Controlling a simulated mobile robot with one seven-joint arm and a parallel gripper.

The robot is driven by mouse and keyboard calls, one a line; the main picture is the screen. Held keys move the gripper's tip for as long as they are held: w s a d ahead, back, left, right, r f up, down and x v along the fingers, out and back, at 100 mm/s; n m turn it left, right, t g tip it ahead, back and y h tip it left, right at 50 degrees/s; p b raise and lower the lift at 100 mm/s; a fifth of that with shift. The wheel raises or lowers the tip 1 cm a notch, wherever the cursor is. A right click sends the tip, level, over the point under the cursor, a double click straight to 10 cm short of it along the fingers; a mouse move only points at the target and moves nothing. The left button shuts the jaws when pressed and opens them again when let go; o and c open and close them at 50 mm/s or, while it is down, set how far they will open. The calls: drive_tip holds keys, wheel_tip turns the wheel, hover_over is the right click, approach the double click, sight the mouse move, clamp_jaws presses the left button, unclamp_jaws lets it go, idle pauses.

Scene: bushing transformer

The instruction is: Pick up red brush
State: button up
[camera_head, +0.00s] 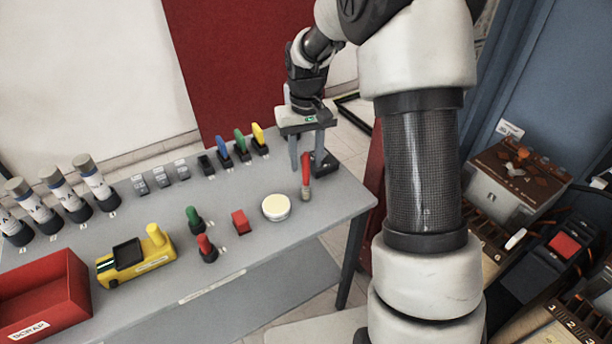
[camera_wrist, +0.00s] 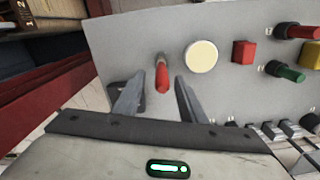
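The red brush (camera_head: 305,170) stands near the right end of the grey table in the head view, with its red handle up and a pale tan lower part. In the wrist view the red brush (camera_wrist: 162,76) shows between the tips of the two fingers. My gripper (camera_head: 307,160) is above the table, pointing down, with its fingers apart. In the wrist view my gripper (camera_wrist: 160,88) is open, with a gap on both sides of the brush. I cannot tell whether a finger touches it.
A dark holder (camera_head: 325,165) stands close behind the brush. A round cream-lidded tin (camera_head: 276,207) and a red block (camera_head: 240,222) are to the left. Blue, green and yellow-handled items (camera_head: 241,146) line the back. A red scrap bin (camera_head: 45,296) is at front left. The table's right edge is near.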

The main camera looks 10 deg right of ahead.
sight(306, 173)
drive_tip(key=f, duration=0.4)
drive_tip(key=shift+s+a+f+b, duration=0.1)
drive_tip(key=shift+s+f+b, duration=0.2)
drive_tip(key=shift+f, duration=0.05)
clamp_jaws()
drive_tip(key=shift+r, duration=0.1)
